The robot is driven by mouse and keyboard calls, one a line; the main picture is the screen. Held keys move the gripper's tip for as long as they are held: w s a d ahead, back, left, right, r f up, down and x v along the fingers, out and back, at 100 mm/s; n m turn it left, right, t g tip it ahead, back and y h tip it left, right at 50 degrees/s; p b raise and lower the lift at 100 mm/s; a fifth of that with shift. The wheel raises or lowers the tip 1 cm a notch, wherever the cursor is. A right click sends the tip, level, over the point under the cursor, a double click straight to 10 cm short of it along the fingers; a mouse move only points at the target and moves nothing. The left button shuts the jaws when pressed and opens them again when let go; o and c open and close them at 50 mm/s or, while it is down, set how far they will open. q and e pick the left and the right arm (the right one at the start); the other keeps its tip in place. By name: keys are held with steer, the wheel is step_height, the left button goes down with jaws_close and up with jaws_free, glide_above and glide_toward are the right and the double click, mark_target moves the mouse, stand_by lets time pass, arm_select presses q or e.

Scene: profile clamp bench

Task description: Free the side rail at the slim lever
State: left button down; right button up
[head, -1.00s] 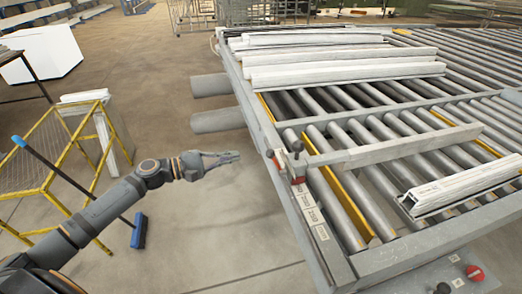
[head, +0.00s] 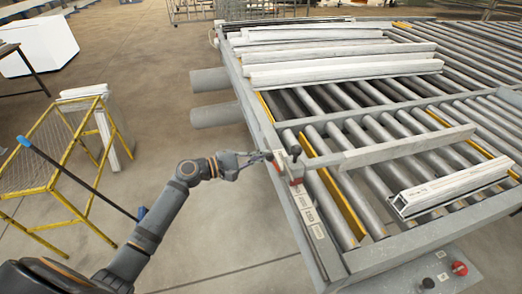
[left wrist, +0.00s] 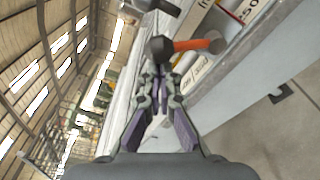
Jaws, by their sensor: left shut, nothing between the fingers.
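The slim lever shows in the left wrist view as an orange-red bar (left wrist: 190,45) with a dark round knob (left wrist: 160,48) at its near end. In the head view its red part (head: 279,161) is at the table's left edge, beside a black knob (head: 294,150). My left gripper (head: 267,155) is shut and empty, its tips just left of the lever. In the wrist view its fingertips (left wrist: 161,84) are close behind the knob; I cannot tell whether they touch. The side rail (head: 400,148), a long grey bar, lies across the rollers right of the clamp. My right gripper is not in view.
White profiles (head: 340,68) lie on the far rollers, and another white profile (head: 450,188) lies at the right. Red and black buttons (head: 459,268) sit at the table's front. A yellow rack (head: 60,150) stands left. The floor between is mostly clear.

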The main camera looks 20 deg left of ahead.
mark_target(268, 160)
arm_select(q)
steer(key=shift+f, duration=0.1)
stand_by(0.3)
steer(key=shift+s+d+m+b, duration=0.1)
steer(key=shift+s+m+b, duration=0.15)
steer(key=shift+b, duration=0.35)
steer(key=shift+m, duration=0.25)
steer(key=m+b, duration=0.1)
steer(key=b, duration=0.2)
steer(key=s+d+m+b, duration=0.1)
steer(key=m+b, duration=0.1)
steer(key=b, duration=0.1)
steer(key=s+r+m+t+b, duration=0.1)
steer(key=m+b, duration=0.1)
steer(key=b, duration=0.1)
steer(key=shift+s+d+h, duration=0.25)
steer(key=shift+d+h, duration=0.05)
steer(key=shift+d, duration=0.1)
steer(key=shift+s+d+r+m+b, duration=0.15)
steer(key=shift+s+m+b, duration=0.05)
steer(key=shift+m+b, duration=0.35)
steer(key=shift+s+d+r+m+b, duration=0.1)
steer(key=shift+s+r+m+b, duration=0.05)
steer(key=shift+m+b, duration=0.35)
steer(key=shift+r, duration=0.15)
